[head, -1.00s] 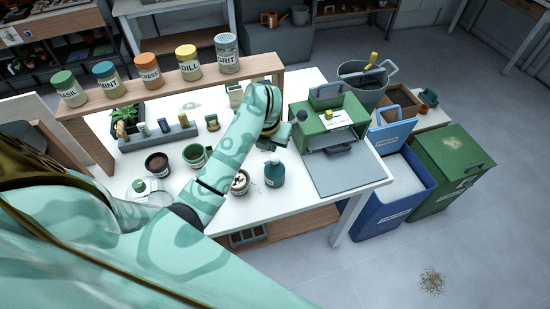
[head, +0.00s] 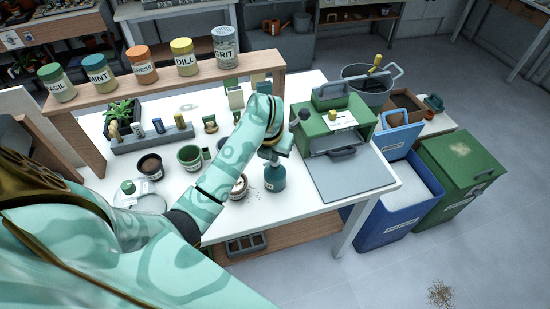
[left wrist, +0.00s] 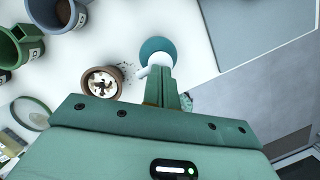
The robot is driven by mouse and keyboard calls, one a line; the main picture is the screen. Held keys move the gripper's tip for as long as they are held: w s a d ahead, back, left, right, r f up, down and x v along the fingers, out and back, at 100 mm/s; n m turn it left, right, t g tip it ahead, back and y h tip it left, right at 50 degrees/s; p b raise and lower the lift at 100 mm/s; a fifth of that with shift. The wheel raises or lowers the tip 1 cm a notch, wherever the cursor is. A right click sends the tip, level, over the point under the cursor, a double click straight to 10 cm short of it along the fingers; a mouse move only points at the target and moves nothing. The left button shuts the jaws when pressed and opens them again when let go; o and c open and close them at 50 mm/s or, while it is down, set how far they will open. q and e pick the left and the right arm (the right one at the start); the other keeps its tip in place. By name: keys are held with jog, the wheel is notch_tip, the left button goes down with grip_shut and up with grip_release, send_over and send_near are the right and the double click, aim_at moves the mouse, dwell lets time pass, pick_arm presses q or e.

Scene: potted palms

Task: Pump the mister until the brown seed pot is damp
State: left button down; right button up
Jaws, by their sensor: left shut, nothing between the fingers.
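The mister, a teal bottle (head: 275,179), stands upright on the white table. In the left wrist view its round teal body (left wrist: 153,46) and white head (left wrist: 158,61) show from above. My left gripper (head: 271,158) is shut and empty, directly over the mister's top; it also shows in the left wrist view (left wrist: 168,78) overlapping the head. I cannot tell whether the fingertips touch it. The brown seed pot (head: 241,187) stands left of the mister, partly hidden by my arm. The left wrist view shows the pot (left wrist: 119,82) with patchy white and dark contents. My right gripper is not in view.
A dark pot (head: 151,167) and a green pot (head: 190,158) stand further left. A green box machine (head: 333,131) with a grey board stands right of the mister. A wooden shelf (head: 205,84) with labelled jars spans the back. Blue and green bins stand beyond the table's right edge.

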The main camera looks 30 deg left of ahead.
pick_arm(q)
jog(key=shift+f+b, duration=0.4)
jog(key=shift+f, duration=0.4)
jog(key=shift+s+r, duration=0.15)
jog(key=s+p, duration=0.1)
jog(key=p, duration=0.1)
jog(key=s+r+p, duration=0.1)
jog(key=shift+s+d, duration=0.25)
jog(key=shift+s, duration=0.1)
jog(key=p+v, duration=0.6)
jog(key=v, duration=1)
jog(key=shift+p, duration=0.35)
jog(key=shift+r, duration=0.1)
